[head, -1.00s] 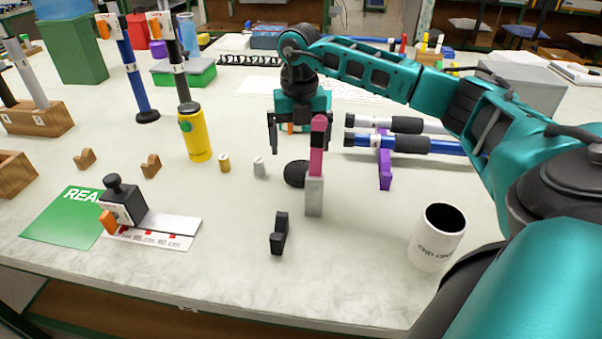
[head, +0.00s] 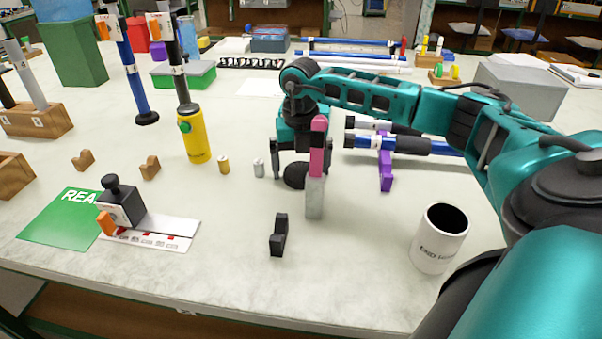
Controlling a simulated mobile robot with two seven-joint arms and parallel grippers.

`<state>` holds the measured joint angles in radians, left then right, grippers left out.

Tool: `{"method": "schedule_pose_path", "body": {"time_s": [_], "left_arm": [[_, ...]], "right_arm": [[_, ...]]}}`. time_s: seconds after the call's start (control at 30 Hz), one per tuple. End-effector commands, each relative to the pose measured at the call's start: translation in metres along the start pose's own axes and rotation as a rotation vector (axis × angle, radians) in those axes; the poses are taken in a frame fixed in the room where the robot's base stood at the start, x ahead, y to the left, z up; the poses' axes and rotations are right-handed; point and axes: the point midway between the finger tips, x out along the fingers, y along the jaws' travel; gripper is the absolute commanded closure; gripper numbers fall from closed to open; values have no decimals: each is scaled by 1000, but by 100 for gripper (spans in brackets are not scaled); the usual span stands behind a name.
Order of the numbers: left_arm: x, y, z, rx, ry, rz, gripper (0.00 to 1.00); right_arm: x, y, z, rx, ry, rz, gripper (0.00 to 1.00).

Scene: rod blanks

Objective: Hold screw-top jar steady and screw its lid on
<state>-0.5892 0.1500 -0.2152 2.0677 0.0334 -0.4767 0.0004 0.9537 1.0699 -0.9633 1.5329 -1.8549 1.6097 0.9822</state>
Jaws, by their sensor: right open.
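A white open-topped jar (head: 440,238) with dark lettering stands upright at the right front of the table, and its dark inside shows. A black round disc (head: 294,176), which looks like its lid, lies on the table near the middle. My right gripper (head: 302,175) points down over the disc, open, with its fingers spread to either side. The disc does not look gripped. A pink-topped grey post hides the disc's right part and some of the right finger. My left gripper is not in view.
The pink-and-grey post (head: 315,195) stands just in front of the right gripper. A black notched block (head: 279,236) is nearer the front edge. A purple rack (head: 385,170) holds rods at right. A yellow bottle (head: 195,138) stands at left. Table between post and jar is clear.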

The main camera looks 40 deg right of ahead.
Motion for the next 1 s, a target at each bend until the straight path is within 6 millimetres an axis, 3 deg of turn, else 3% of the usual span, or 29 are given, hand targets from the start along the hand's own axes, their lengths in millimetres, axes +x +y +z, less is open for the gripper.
{"method": "schedule_pose_path", "body": {"time_s": [0.17, 0.63, 1.0], "left_arm": [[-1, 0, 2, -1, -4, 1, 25], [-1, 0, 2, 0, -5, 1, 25], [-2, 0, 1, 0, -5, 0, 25]], "right_arm": [[0, 0, 0, 0, 0, 0, 2], [0, 0, 0, 0, 0, 1, 47], [-6, 0, 0, 0, 0, 2, 48]]}}
